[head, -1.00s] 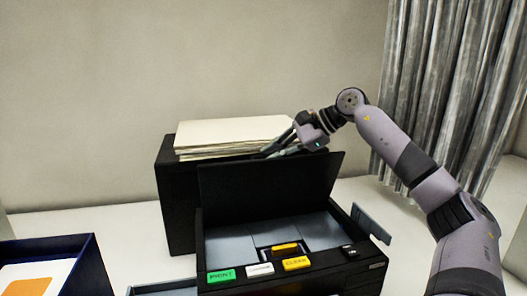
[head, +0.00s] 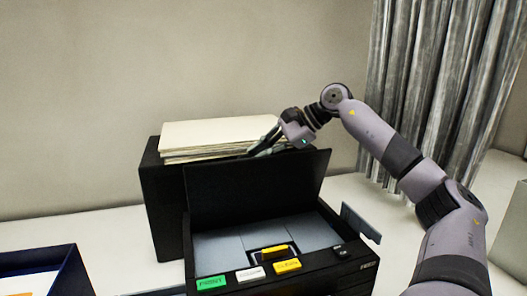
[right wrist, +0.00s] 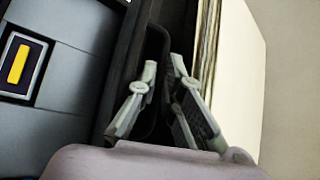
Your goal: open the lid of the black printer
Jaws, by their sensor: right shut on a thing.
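The black printer (head: 368,268) stands on the table with its lid (head: 255,190) raised, nearly upright along the back edge. Its grey inside and a yellow piece (head: 274,252) in a small recess are exposed. They also show at the left of the right wrist view, with the yellow piece (right wrist: 18,64). My right gripper (head: 254,150) is at the lid's top edge, its fingertips partly hidden behind it. In the right wrist view, its fingers (right wrist: 163,75) are on either side of the lid's dark edge, shut on it. My left gripper is out of view.
A black box holding a paper stack (head: 215,140) stands close behind the lid. Green, white and yellow buttons (head: 287,265) line the printer's front. A dark blue tray (head: 75,268) is at lower left. A grey curtain (head: 430,90) hangs at right.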

